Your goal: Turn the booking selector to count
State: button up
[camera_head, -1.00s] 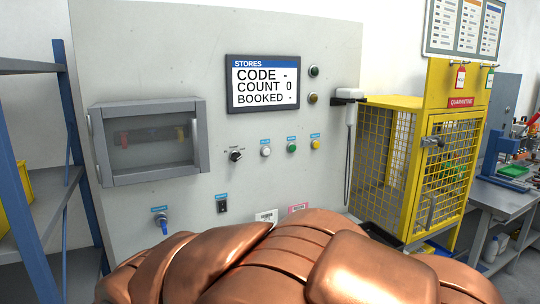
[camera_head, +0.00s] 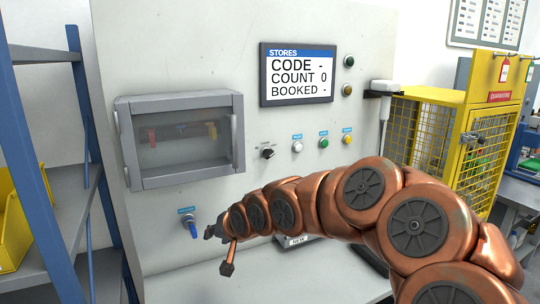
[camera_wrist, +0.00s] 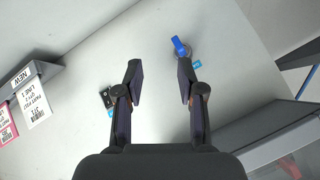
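A black rotary selector (camera_head: 267,153) with tiny markings around it sits on the grey panel below the screen; I cannot read its markings or its setting. The screen (camera_head: 297,75) reads STORES, CODE -, COUNT 0, BOOKED -. My gripper (camera_head: 219,250) is low in front of the panel, below and left of the black selector and apart from it. In the wrist view my gripper (camera_wrist: 158,68) is open, with nothing between its fingers. The black selector does not show in the wrist view.
A blue-handled valve (camera_head: 191,228) is close to my gripper; it also shows in the wrist view (camera_wrist: 180,47). White, green and yellow buttons (camera_head: 323,143) line the panel right of the selector. A windowed box (camera_head: 182,140) juts out at left. A yellow cage (camera_head: 440,140) stands at right.

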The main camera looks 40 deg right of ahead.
jog(key=w+d+r+m+t+h, duration=0.1)
jog(key=w+d+r+m+t, duration=0.15)
jog(key=d, duration=0.25)
jog(key=w+d+r+m+t+h, duration=0.1)
jog(key=d+r, duration=0.2)
jog(key=d, duration=0.3)
jog(key=m+t+h+p, duration=0.1)
jog(key=m+t+h, duration=0.2)
jog(key=m+t, duration=0.15)
send_near(270, 156)
jog(key=x, duration=0.3)
jog(key=shift+g, duration=0.3)
jog(key=shift+r+p+x, duration=0.2)
jog(key=shift+p+x, duration=0.95)
jog(key=shift+x, duration=2.3)
jog(key=shift+d, duration=0.1)
grip_shut()
